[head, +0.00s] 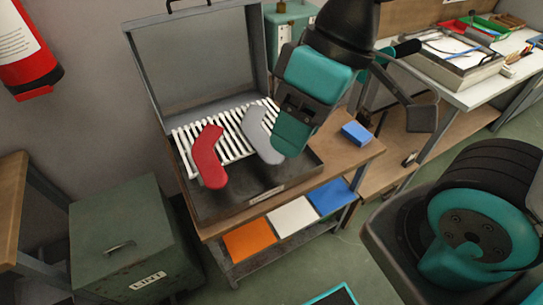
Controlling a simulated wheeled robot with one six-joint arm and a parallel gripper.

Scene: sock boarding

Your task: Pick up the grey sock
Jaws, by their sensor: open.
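The grey sock (260,136) lies on the white slats of an open grey case, right of the red sock. Its right edge is close to or partly behind my gripper in the head view. My gripper (289,137) is teal and dark, and hangs at the right side of the case above the grey sock's right side. It is open, with nothing seen in it. Its fingertips are not clearly shown, and I cannot tell the height between them and the sock.
The red sock (208,158) lies on the slats (240,146) and overhangs their front. The raised case lid (200,60) stands behind. A blue block (356,133) is on the table at right. Coloured panels (292,216) lie on the lower shelf. A dark jointed fixture (421,114) stands right.

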